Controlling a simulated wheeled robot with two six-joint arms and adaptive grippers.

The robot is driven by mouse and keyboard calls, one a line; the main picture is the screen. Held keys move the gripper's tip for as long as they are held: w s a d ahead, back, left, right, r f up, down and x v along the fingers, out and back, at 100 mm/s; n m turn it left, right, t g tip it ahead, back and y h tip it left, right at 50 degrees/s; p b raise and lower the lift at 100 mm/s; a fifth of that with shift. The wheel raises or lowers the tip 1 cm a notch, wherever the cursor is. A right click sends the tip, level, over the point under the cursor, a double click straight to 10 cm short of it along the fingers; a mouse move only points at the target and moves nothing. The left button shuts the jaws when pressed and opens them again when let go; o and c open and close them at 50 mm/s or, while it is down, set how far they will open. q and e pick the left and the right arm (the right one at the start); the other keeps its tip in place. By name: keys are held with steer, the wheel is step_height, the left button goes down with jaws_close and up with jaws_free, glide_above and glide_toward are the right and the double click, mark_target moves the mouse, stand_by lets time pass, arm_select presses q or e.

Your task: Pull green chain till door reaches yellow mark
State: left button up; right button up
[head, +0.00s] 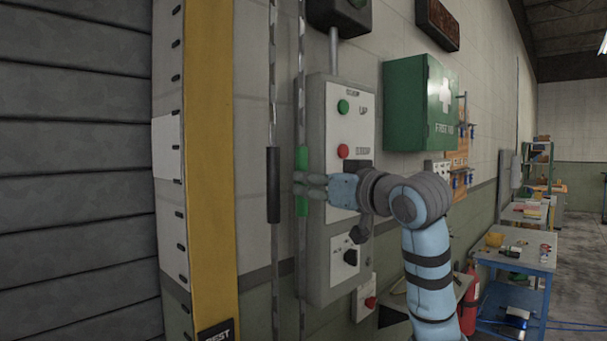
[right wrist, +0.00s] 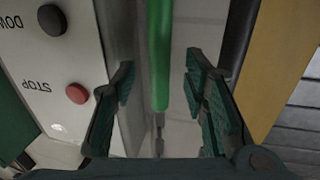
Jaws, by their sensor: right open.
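The green chain grip (head: 302,157) hangs on a chain beside the grey control box. My right gripper (head: 301,184) is at its height, with the fingers across its middle and hiding part of it. In the right wrist view the green grip (right wrist: 160,50) stands between the two spread fingers of my right gripper (right wrist: 160,98), with gaps on both sides. The grey slatted door (head: 75,170) fills the left side; its bottom edge is out of view. A yellow upright post (head: 208,150) borders its track; I cannot tell a separate yellow mark. My left gripper is not in view.
A black chain grip (head: 273,185) hangs just left of the green one. The control box (head: 315,240) with green and red buttons stands close on the right. A green first-aid cabinet (head: 405,105) juts from the wall. A fire extinguisher (head: 468,305) and blue table (head: 515,260) are further right.

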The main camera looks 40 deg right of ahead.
mark_target(302, 215)
steer(key=w, duration=0.3)
steer(key=w+p, duration=0.1)
steer(key=w, duration=0.1)
steer(key=shift+w+d+f, duration=0.15)
steer(key=shift+w+d, duration=0.15)
steer(key=shift+s+d, duration=0.15)
steer(key=shift+s, duration=0.15)
steer(key=shift+w, duration=0.1)
jaws_close()
